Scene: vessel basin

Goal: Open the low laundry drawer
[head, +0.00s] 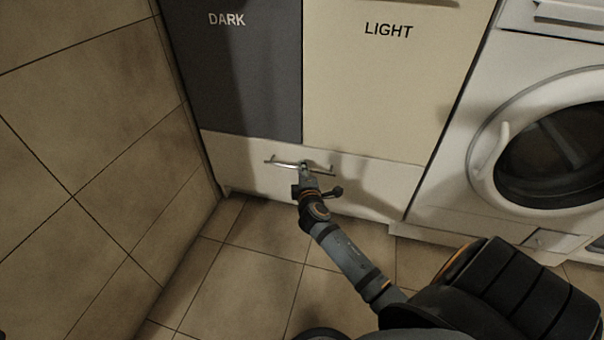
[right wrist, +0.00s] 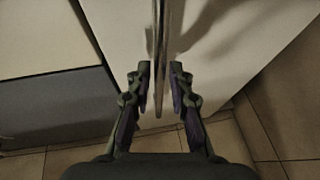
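The low laundry drawer (head: 375,184) is a wide white front beneath the DARK and LIGHT panels, and it looks flush with them. Its thin metal bar handle (head: 284,164) runs across the upper middle of the front. My right gripper (head: 304,168) is at the middle of this handle and hides part of it. In the right wrist view, the handle (right wrist: 160,50) passes between the two fingers of my right gripper (right wrist: 160,85). The fingers are apart, one on each side of the bar, with a visible gap. My left gripper is not in view.
A dark grey panel (head: 255,75) and a cream panel (head: 390,80) stand above the drawer. A washing machine (head: 455,190) is on the right. A tiled wall (head: 90,150) is close on the left. The tiled floor (head: 255,235) in front of the drawer is clear.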

